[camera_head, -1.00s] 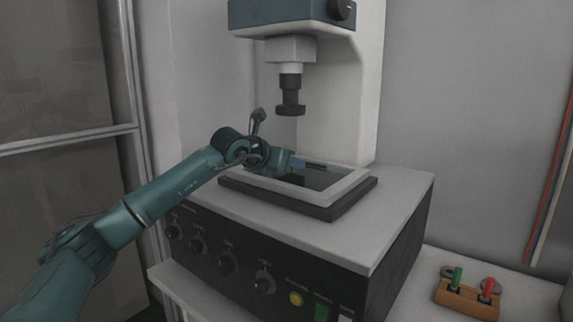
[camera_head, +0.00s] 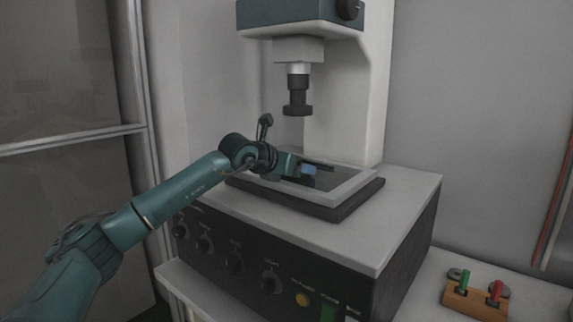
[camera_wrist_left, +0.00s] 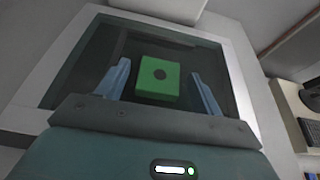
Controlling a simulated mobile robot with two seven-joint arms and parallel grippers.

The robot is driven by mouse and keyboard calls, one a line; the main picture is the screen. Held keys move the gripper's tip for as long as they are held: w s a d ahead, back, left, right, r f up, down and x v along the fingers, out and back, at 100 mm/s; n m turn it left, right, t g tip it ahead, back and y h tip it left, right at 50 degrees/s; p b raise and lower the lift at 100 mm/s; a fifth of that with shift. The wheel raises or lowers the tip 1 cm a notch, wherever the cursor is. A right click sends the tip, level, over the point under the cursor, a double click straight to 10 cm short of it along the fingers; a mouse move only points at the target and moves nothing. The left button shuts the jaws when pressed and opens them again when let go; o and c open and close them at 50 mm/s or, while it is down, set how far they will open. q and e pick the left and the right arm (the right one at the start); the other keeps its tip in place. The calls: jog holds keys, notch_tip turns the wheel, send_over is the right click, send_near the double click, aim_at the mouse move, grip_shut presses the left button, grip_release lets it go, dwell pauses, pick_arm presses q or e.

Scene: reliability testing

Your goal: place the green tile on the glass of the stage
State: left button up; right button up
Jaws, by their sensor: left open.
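The green tile (camera_wrist_left: 158,80) has a dark round spot on its face and shows in the left wrist view. It appears to lie on the dark glass (camera_wrist_left: 195,58) of the stage, inside the pale frame. My left gripper (camera_wrist_left: 162,85) is open, with one finger on each side of the tile and a visible gap to both. In the head view my left gripper (camera_head: 310,169) is low over the stage (camera_head: 345,192), coming in from the left. The tile cannot be made out there. My right gripper is not in view.
The microscope's dark objective (camera_head: 298,100) hangs above the stage, behind the gripper. The stage sits on a control box with knobs (camera_head: 270,282) on its front. A wooden block (camera_head: 476,300) with green and red pegs stands at the lower right.

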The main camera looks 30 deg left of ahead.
pick_arm(q)
jog(key=shift+s+r, duration=0.2)
jog(key=shift+s, duration=0.2)
jog(key=b+v, duration=0.2)
jog(key=v, duration=0.9)
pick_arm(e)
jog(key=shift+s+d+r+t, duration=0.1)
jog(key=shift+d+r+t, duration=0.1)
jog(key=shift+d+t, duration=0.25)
pick_arm(q)
jog(key=shift+s, duration=0.1)
